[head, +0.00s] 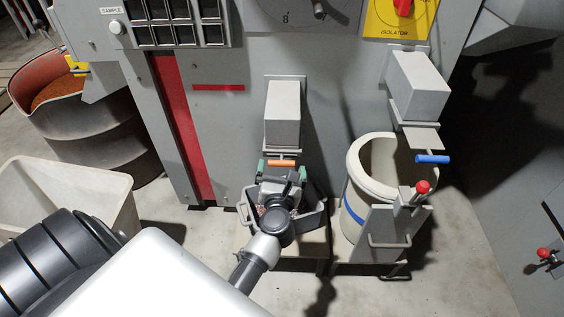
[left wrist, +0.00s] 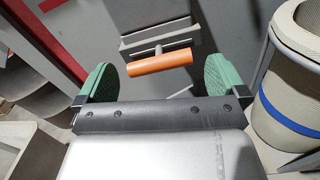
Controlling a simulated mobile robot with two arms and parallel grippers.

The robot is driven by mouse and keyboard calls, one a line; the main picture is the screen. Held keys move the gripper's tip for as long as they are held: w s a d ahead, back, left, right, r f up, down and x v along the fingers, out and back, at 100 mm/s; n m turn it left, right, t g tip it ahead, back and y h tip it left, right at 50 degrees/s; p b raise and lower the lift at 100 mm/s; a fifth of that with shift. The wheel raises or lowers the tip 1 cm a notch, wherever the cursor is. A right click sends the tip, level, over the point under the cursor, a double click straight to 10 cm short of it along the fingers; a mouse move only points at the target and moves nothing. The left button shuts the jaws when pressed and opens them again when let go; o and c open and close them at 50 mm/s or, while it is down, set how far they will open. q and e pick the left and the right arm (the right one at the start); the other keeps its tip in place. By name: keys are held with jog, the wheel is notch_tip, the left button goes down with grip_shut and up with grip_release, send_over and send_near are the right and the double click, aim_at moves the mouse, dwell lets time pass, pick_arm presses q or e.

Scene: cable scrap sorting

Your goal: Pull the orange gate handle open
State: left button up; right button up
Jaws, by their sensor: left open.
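The orange gate handle (head: 281,162) is a short horizontal bar under a grey box-shaped chute (head: 283,112) on the machine front. In the left wrist view the orange handle (left wrist: 160,62) sits on a short stem below a flat grey gate plate (left wrist: 158,32). My left gripper (head: 282,166) is open, with its green-padded fingers to either side of the handle. In the left wrist view the left gripper (left wrist: 162,84) shows the handle between and slightly beyond its fingers, with gaps on both sides. I cannot tell whether anything touches. My right gripper is not in view.
A grey bin (head: 316,217) stands below the chute under my gripper. To the right is a cream drum with a blue band (head: 353,203), under a second chute with a blue handle (head: 432,159). A pale bin (head: 100,187) stands at left.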

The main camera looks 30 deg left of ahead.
pick_arm(q)
jog(key=shift+x, duration=1.45)
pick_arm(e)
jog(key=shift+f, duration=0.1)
pick_arm(q)
jog(key=shift+c, duration=0.5)
jog(key=c, duration=0.9)
jog(key=shift+o, duration=0.2)
jog(key=v, duration=0.7)
jog(key=shift+d+f, duration=0.15)
jog(key=shift+d, duration=0.1)
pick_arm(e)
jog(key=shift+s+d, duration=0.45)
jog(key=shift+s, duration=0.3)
pick_arm(q)
jog(key=shift+s, duration=0.15)
jog(key=o, duration=1)
jog(key=shift+c, duration=0.2)
jog(key=shift+s, duration=0.1)
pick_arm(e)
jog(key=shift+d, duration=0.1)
